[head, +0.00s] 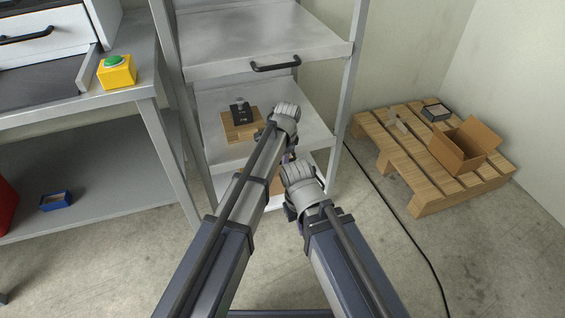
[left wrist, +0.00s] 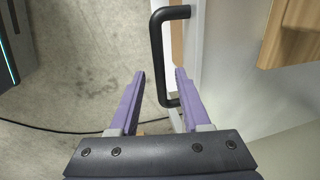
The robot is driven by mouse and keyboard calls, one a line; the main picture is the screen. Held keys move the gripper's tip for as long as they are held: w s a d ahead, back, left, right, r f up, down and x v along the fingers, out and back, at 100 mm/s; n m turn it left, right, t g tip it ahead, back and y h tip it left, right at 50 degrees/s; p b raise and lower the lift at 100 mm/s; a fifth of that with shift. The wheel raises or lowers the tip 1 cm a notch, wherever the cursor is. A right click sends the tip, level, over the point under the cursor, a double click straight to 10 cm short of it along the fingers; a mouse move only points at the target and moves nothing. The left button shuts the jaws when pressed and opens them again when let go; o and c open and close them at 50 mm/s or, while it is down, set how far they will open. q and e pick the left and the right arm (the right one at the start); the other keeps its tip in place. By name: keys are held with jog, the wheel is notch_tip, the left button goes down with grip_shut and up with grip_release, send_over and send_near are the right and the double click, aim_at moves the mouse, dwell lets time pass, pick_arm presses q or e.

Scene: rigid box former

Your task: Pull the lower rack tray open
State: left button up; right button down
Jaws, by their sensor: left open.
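The metal rack shows in the head view, with an upper tray (head: 265,45) and its black handle (head: 275,66). A lower tray (head: 305,125) sits below it and holds a wooden board; my left arm hides part of its front. In the left wrist view, a black bar handle (left wrist: 158,55) stands off a pale front. My left gripper (left wrist: 159,72) is open, its purple fingers on either side of the handle's near end in the picture. I cannot tell if they touch it. My right arm reaches to the front of the rack; its gripper is hidden.
A black block (head: 241,113) rests on the wooden board (head: 238,132). A bench with a yellow button box (head: 117,72) stands left. A wooden pallet (head: 435,190) with an open carton (head: 463,146) lies right. A black cable (head: 400,225) crosses the floor.

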pick_arm(q)
grip_shut()
dwell(0.3)
dwell(1.1)
